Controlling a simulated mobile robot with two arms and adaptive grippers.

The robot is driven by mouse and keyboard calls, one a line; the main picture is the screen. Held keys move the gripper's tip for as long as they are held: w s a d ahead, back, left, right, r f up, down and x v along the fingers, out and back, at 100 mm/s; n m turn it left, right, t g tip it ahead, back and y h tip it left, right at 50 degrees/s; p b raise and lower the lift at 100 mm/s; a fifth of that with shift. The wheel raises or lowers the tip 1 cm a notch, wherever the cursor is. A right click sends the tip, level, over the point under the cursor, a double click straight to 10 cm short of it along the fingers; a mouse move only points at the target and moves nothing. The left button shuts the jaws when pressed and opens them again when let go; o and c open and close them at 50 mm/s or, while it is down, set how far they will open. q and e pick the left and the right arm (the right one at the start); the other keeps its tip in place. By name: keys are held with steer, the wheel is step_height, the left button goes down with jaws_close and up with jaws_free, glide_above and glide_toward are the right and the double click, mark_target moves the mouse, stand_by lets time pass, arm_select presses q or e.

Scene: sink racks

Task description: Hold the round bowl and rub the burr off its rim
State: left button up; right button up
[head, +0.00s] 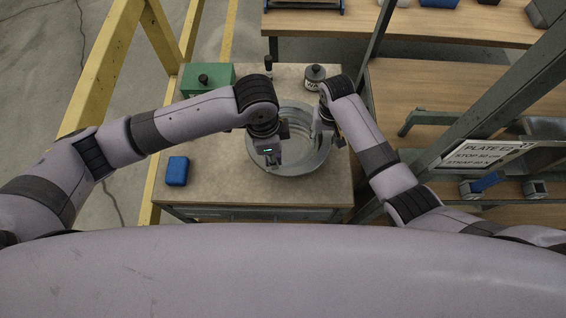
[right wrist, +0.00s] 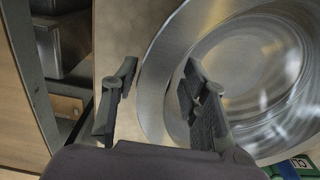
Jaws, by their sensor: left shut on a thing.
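The round bowl (head: 318,163) is a shiny metal bowl with a wide rim on the worktop. It also shows large in the right wrist view (right wrist: 255,65). My left gripper (head: 272,160) is shut on the bowl at its left side; its fingertips are hard to make out. My right gripper (head: 322,130) is at the bowl's right side. In the right wrist view its two fingers (right wrist: 160,78) are apart, with the rim's edge visible between them and nothing gripped. I cannot make out the burr on the rim.
The worktop (head: 220,185) carries a green box (head: 208,77) at the back left, a dark-capped labelled jar (head: 315,78) at the back and a blue block (head: 177,171) at the front left. A grey metal frame with a sign (head: 488,154) stands to the right.

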steer(key=o, duration=0.4)
steer(key=shift+a+r, duration=0.1)
steer(key=shift+r, duration=0.1)
steer(key=shift+w+r, duration=0.1)
steer(key=shift+r, duration=0.25)
step_height(320, 180, up, 11)
